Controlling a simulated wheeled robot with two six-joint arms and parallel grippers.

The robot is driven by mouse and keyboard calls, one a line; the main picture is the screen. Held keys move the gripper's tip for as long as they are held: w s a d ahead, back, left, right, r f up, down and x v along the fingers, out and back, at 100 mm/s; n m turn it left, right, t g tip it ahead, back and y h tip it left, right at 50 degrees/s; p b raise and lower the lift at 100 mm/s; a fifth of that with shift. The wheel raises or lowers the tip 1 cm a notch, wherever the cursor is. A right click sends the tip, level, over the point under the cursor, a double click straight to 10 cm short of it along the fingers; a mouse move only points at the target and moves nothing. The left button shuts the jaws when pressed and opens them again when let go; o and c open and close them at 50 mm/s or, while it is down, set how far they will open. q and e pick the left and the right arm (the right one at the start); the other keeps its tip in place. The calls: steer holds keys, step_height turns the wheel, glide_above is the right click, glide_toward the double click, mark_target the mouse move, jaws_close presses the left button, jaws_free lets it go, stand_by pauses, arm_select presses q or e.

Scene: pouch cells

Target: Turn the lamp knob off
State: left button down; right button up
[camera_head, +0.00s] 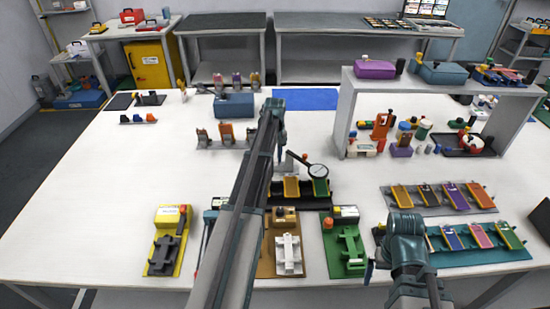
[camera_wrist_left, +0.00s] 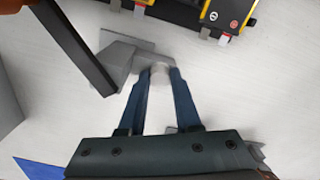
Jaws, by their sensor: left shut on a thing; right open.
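A lamp with a dark arm and a round head (camera_head: 317,171) stands mid-table, just right of my left gripper. In the left wrist view its dark arm (camera_wrist_left: 80,50) and grey base (camera_wrist_left: 122,62) show at upper left. My left gripper (camera_head: 281,157) reaches down beside the lamp. In the wrist view its fingers (camera_wrist_left: 159,78) are shut on a small pale knob (camera_wrist_left: 158,74) at the base. In the head view the knob is hidden. Whether the lamp is lit, I cannot tell. My right gripper (camera_head: 403,250) is open, low at the right, away from the lamp.
A black tray with coloured cells (camera_head: 292,187) lies just in front of the lamp. Several fixtures on yellow (camera_head: 165,254), brown and green plates stand along the front edge. A white shelf (camera_head: 440,90) stands at right. The table's left side (camera_head: 70,200) is clear.

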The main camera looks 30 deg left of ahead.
arm_select(q)
steer(key=shift+n, duration=0.7)
steer(key=c, duration=0.6)
jaws_free()
